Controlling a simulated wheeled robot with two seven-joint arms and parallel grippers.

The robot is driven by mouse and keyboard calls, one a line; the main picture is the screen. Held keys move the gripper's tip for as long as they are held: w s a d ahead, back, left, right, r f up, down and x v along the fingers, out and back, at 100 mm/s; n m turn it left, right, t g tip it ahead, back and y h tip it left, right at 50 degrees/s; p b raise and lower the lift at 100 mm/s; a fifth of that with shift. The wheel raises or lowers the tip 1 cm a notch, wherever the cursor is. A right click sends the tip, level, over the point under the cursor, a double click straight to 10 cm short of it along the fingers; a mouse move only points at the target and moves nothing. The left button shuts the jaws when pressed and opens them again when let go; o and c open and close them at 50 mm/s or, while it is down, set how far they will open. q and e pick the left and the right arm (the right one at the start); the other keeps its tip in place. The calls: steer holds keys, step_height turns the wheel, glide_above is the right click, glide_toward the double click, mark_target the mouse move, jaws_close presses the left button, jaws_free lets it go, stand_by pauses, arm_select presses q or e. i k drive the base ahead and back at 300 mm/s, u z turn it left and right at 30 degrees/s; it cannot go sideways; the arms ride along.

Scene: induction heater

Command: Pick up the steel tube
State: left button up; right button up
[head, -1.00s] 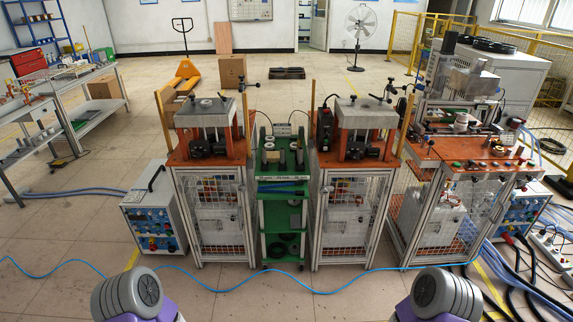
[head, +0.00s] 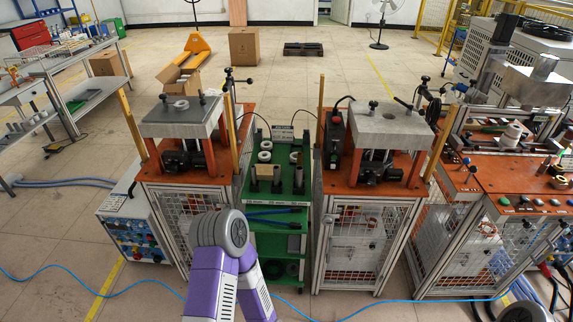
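Several short dark grey upright tubes stand on the top tray of the green cart (head: 270,200) in the middle of the head view. One tube (head: 277,181) stands near the front of the tray, and another tube (head: 298,179) stands to its right. I cannot tell which of them is the steel tube of the task. My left arm is bent up in front of the cart and the left machine. Neither of my grippers is in view. Only a small part of my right arm shows at the bottom right edge.
Machines with orange tops stand close on both sides of the cart: a left press (head: 180,118) and a middle press (head: 377,125). A control bench (head: 520,185) stands at the right. A blue cable (head: 360,312) lies across the floor in front.

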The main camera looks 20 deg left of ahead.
mark_target(276, 168)
steer(key=u, duration=0.7)
steer(key=i, duration=0.95)
steer(key=u, duration=0.95)
